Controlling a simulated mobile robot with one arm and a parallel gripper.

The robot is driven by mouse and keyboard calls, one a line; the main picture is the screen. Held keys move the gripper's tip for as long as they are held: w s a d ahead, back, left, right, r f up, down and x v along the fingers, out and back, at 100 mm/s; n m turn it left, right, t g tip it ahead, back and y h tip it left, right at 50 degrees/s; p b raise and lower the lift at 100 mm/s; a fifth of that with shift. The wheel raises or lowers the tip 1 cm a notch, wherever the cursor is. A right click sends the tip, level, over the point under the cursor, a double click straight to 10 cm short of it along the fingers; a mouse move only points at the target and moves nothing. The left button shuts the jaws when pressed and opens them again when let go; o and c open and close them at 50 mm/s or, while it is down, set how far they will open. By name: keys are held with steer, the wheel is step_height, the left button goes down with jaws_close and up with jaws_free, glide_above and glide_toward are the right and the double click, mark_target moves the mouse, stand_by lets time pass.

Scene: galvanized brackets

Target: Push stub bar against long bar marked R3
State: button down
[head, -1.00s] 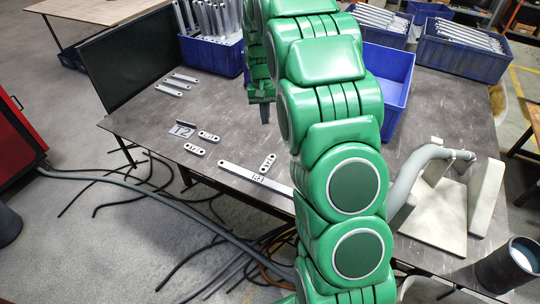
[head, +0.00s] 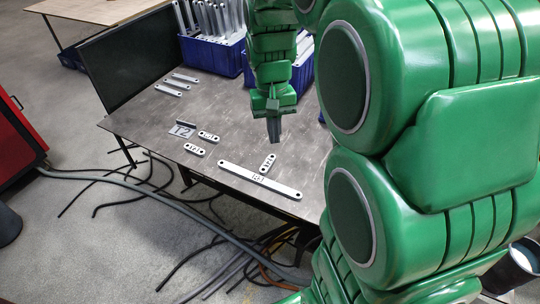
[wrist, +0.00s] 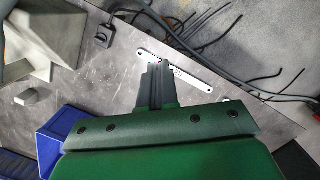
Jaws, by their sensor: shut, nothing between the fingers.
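A long pale metal bar (head: 235,172) with a dark marking too small to read surely lies near the table's front edge. It also shows in the wrist view (wrist: 191,78). A stub bar (head: 267,163) lies just behind it, roughly crosswise, close to its middle; I cannot tell whether they touch. My gripper (head: 274,138) is shut and empty, pointing down behind the stub bar, apart from it in the head view. In the wrist view my gripper (wrist: 157,68) covers part of the long bar, and the stub bar is not clearly visible.
Two other short bars (head: 208,136) (head: 194,149) and a bracket marked T2 (head: 182,132) lie to the left. Several bars (head: 175,85) lie farther back. A blue bin (head: 215,56) of upright bars stands behind. My arm hides the table's right side.

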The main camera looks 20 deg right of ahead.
mark_target(271, 160)
steer(key=shift+s+a+f+m, duration=0.5)
steer(key=shift+s+a+m, duration=0.3)
steer(key=shift+s, duration=6.45)
steer(key=w+f+m+t+h, duration=0.1)
steer(key=w+f+m, duration=0.3)
steer(key=w+f, duration=0.8)
steer(key=w+f+m+t+h, duration=0.1)
steer(key=w+f+m, duration=0.2)
steer(key=w+f, duration=1.05)
steer(key=w+a+f+m, duration=0.1)
steer(key=w+f, duration=0.2)
steer(key=w+a+f+m, duration=0.1)
steer(key=w+f, duration=0.1)
steer(key=f, duration=0.1)
steer(key=shift+w+a+f+t, duration=0.2)
steer(key=shift+w+t, duration=0.1)
steer(key=shift+t, duration=0.1)
steer(key=w+d, duration=0.2)
steer(key=d, duration=0.1)
steer(key=w+d, duration=0.2)
steer(key=d, duration=0.2)
steer(key=w+d, duration=0.2)
steer(key=d, duration=0.1)
steer(key=shift+w+d+f, duration=0.1)
steer(key=shift+d+f, duration=0.05)
steer(key=shift+f, duration=0.7)
